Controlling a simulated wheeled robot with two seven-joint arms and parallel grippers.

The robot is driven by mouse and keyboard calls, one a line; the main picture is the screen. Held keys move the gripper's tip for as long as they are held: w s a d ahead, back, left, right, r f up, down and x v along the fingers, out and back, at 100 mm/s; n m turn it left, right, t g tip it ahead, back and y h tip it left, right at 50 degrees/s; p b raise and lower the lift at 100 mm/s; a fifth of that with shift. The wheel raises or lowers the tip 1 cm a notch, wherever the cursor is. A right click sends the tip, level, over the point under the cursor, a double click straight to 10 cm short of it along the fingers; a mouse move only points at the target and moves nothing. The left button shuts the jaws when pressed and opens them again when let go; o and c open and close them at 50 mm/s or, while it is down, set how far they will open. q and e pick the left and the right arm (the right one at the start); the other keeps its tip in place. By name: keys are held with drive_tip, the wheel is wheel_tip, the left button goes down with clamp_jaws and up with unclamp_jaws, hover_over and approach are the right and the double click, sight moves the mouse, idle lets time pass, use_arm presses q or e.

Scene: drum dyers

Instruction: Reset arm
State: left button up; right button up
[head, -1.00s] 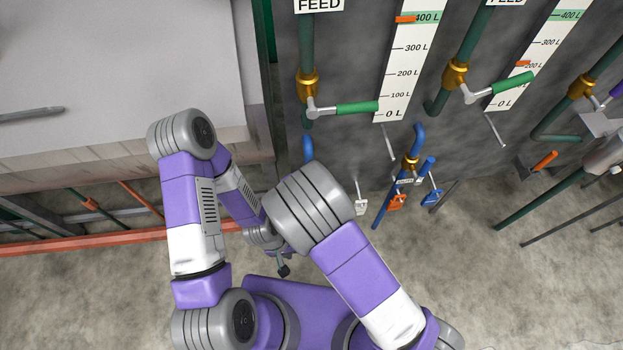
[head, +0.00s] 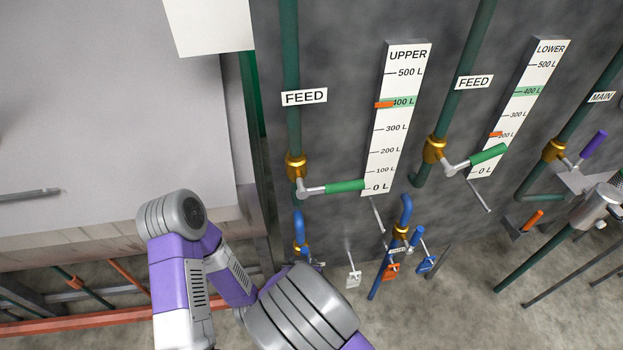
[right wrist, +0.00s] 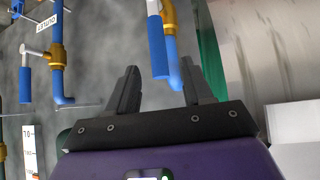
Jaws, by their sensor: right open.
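My right gripper (right wrist: 159,68) shows in the right wrist view with its two dark fingers spread apart. A blue valve handle and blue pipe (right wrist: 171,68) show in the gap between them; nothing is gripped. The head view shows purple, white and grey arm links (head: 180,290) at the bottom, bent in front of the wall. Both grippers are out of sight in the head view, and the left gripper shows nowhere.
The grey wall carries the UPPER gauge (head: 397,120), LOWER gauge (head: 519,105) and feed valves with green handles (head: 345,186) (head: 488,155). Blue pipes (head: 402,215) with orange (head: 391,271) and blue tags hang below. A purple-handled MAIN valve (head: 593,145) is at right. An orange rail (head: 75,324) runs low left.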

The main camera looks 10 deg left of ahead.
drive_tip(key=shift+d+f, duration=0.1)
drive_tip(key=s+d+f+m+g, duration=0.1)
drive_tip(key=s+d+f+g, duration=0.25)
drive_tip(key=d+f, duration=0.55)
drive_tip(key=s+d+f+m+g+y, duration=0.2)
drive_tip(key=s+d+f+g, duration=0.3)
drive_tip(key=s, duration=0.5)
drive_tip(key=shift+d+f+m+y, duration=0.35)
drive_tip(key=shift+d+y, duration=0.35)
drive_tip(key=shift+d, duration=0.55)
